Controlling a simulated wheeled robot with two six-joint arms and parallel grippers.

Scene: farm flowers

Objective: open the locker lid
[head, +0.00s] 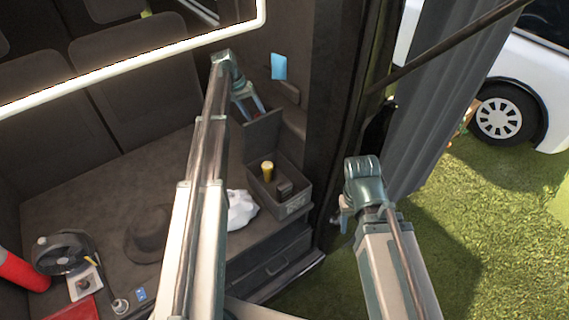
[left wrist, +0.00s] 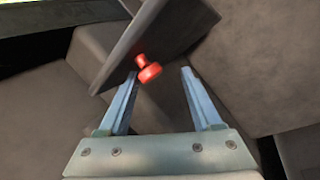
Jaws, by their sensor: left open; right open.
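The locker (head: 296,208) is a dark grey open box at the right end of the bench in the head view. Its lid (head: 265,131) stands raised at the back of the box. In the left wrist view the lid (left wrist: 165,32) is a dark panel with a red knob (left wrist: 149,70) on it.
A yellow-topped item (head: 267,168) and a dark block (head: 285,188) are in the locker. A white crumpled thing (head: 241,208), a dark hat (head: 149,237) and a fan (head: 62,252) are on the bench. A dark post (head: 340,110) stands right of the locker.

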